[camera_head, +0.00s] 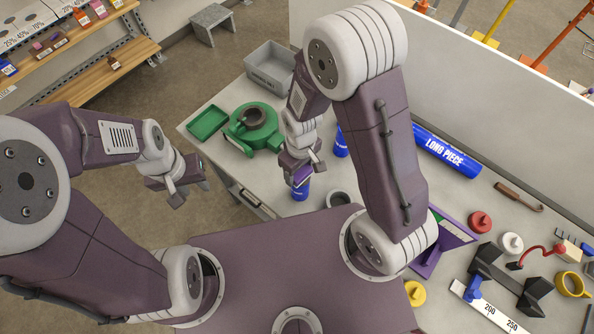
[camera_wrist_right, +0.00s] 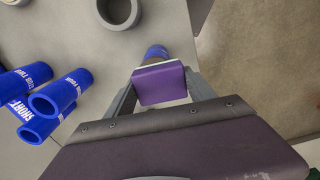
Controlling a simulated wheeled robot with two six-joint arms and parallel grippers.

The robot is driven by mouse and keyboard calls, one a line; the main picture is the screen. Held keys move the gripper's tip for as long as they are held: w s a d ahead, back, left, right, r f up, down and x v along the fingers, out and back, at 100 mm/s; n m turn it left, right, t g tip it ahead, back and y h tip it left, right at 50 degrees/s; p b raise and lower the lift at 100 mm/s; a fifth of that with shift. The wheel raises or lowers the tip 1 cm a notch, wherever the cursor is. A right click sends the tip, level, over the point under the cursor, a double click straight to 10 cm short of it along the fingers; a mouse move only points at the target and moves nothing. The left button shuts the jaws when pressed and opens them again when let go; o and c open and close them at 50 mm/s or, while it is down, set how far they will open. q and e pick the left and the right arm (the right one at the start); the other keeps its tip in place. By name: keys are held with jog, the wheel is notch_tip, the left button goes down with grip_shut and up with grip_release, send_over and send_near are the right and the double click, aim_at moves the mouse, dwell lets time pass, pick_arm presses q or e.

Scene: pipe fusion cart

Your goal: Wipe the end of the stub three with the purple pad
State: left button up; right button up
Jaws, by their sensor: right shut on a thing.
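My right gripper (camera_head: 302,172) is shut on the purple pad (camera_head: 302,176). The pad also fills the space between the fingers in the right wrist view (camera_wrist_right: 160,84). A blue stub (camera_head: 301,191) stands on the table right at the pad; in the wrist view its blue side (camera_wrist_right: 156,52) shows just beyond the pad. The pad hides its end, so I cannot tell whether they touch, and its label is unreadable. My left gripper (camera_head: 190,192) looks open and empty, off the table's left side.
Other blue pieces (camera_wrist_right: 52,96) lie left in the wrist view. A grey ring (camera_head: 340,198) is close right of the stub. A green machine part (camera_head: 257,130), green tray (camera_head: 207,122) and grey bin (camera_head: 270,67) stand behind. A blue long piece (camera_head: 446,152) lies right.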

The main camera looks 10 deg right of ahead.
jog(key=shift+w+d, duration=0.6)
jog(key=shift+d, duration=0.25)
jog(key=shift+s+a, duration=0.45)
jog(key=shift+a, duration=0.2)
jog(key=shift+s+a, duration=0.45)
jog(key=shift+a, duration=0.2)
jog(key=shift+w+d, duration=0.4)
jog(key=shift+d, duration=0.2)
jog(key=shift+w+d, duration=0.5)
jog(key=shift+d, duration=0.2)
jog(key=shift+s+a+p, duration=0.15)
jog(key=shift+s+a, duration=0.2)
jog(key=shift+a, duration=0.2)
jog(key=shift+s+a+p, duration=0.15)
jog(key=shift+s+a, duration=0.15)
jog(key=shift+a, duration=0.2)
jog(key=shift+s+a, duration=0.25)
jog(key=shift+s, duration=0.05)
jog(key=shift+w+d, duration=0.5)
jog(key=shift+d, duration=0.15)
jog(key=shift+w+d, duration=0.45)
jog(key=shift+d, duration=0.2)
jog(key=shift+s+a, duration=0.5)
jog(key=shift+a, duration=0.2)
